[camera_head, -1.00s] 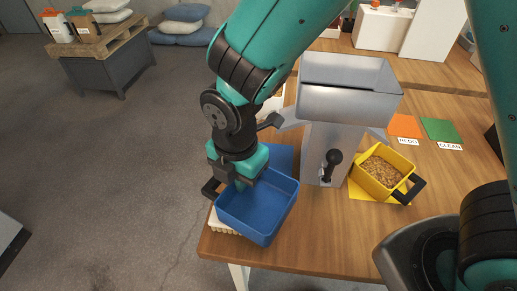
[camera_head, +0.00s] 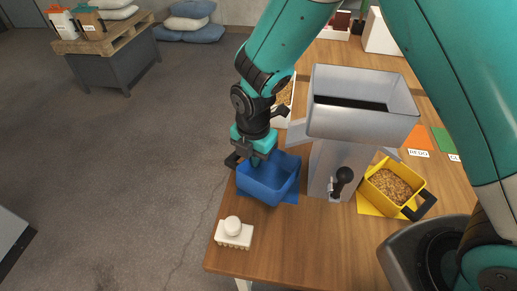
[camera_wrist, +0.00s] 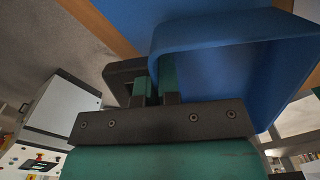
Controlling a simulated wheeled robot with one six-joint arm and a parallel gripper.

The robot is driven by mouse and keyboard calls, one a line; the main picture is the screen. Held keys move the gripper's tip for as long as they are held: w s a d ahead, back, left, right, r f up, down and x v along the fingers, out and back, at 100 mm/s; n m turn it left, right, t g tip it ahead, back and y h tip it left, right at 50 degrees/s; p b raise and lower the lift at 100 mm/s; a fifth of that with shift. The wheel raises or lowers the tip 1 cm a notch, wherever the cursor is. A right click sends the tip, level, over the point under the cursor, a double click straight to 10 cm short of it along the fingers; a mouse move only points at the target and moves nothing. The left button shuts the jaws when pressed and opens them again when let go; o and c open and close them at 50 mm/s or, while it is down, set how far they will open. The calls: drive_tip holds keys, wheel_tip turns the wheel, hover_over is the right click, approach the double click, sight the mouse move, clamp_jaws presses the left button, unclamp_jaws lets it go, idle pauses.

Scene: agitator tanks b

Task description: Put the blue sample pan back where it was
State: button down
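The blue sample pan (camera_head: 266,182) is upright and looks empty, at the table's left side in the head view. It is over a flat blue mat (camera_head: 291,193), whose edge shows at its right. I cannot tell whether the pan touches the mat. My gripper (camera_head: 254,156) is at the pan's far left side, shut on its dark handle (camera_head: 232,160). In the wrist view the fingers (camera_wrist: 157,88) are close together at the dark handle (camera_wrist: 122,76), beside the blue pan wall (camera_wrist: 225,60).
A grey metal hopper (camera_head: 335,165) with a black knob stands right of the pan. A yellow pan (camera_head: 376,202) of grain sits on a yellow mat beyond it. A white brush-like block (camera_head: 234,236) is at the table's front left. The table between is clear.

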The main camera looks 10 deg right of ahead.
drive_tip(key=w+f, duration=0.1)
drive_tip(key=w+d+f+p, duration=0.1)
drive_tip(key=w, duration=0.1)
drive_tip(key=shift+d+f, duration=0.1)
drive_tip(key=shift+d, duration=0.05)
drive_tip(key=shift+w+f, duration=0.15)
drive_tip(key=shift+f, duration=0.05)
drive_tip(key=c, duration=1.3)
unclamp_jaws()
drive_tip(key=shift+d, duration=0.1)
drive_tip(key=shift+c, duration=0.2)
wheel_tip(320, 180, up, 12)
drive_tip(key=b, duration=0.2)
